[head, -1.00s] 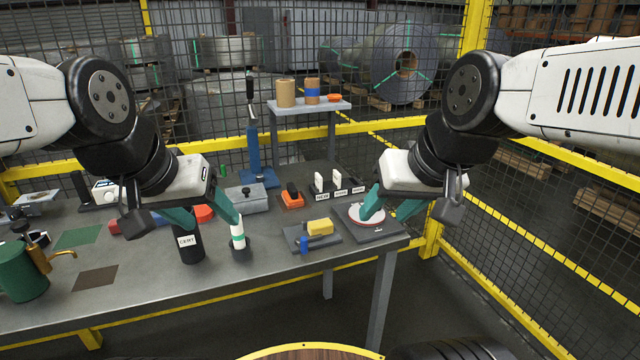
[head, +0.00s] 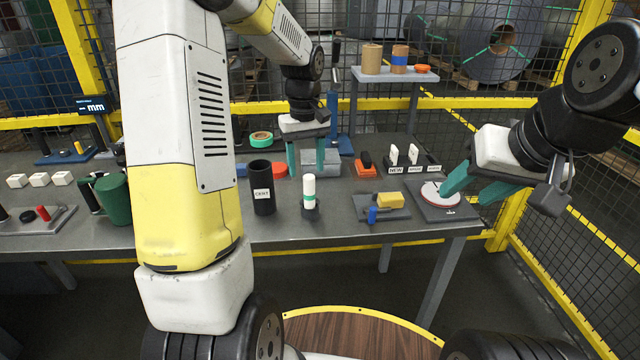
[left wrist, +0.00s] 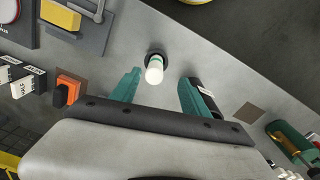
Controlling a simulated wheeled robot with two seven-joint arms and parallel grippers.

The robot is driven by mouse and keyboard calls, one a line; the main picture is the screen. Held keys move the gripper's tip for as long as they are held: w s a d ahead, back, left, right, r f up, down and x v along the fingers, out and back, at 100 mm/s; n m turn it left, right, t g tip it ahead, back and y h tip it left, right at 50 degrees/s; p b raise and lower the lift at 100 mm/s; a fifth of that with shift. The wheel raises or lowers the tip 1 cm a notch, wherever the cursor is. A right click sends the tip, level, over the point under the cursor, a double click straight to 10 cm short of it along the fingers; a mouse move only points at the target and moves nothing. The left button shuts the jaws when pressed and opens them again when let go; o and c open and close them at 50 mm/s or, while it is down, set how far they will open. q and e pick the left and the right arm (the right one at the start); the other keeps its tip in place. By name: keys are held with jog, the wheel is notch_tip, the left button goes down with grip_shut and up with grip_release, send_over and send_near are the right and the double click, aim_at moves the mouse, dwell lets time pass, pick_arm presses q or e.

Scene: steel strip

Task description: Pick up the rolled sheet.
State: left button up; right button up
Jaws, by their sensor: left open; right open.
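The rolled sheet (head: 309,188) is a white upright roll with a green band, standing in a small black holder (head: 310,212) on the grey bench. It also shows in the left wrist view (left wrist: 154,72), seen end-on between and beyond the finger tips. My left gripper (head: 306,168) is open and empty, its green fingers pointing down, above and behind the roll in the head view, apart from it. My right gripper (head: 463,197) is open and empty over the round white dial plate (head: 437,188) at the bench's right end.
A black cup labelled CERT (head: 262,190) stands just left of the roll. A yellow block (head: 390,200) on a grey plate and a blue piece (head: 372,215) are to the right. A grey box (head: 322,160) and an orange item (head: 365,165) lie behind.

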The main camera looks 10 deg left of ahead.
aim_at(309, 190)
pick_arm(q)
jog(key=shift+w+f, duration=0.4)
jog(key=shift+f, duration=0.4)
jog(key=f, duration=0.7)
jog(key=shift+w+d+f, duration=0.2)
jog(key=shift+w, duration=0.05)
grip_shut()
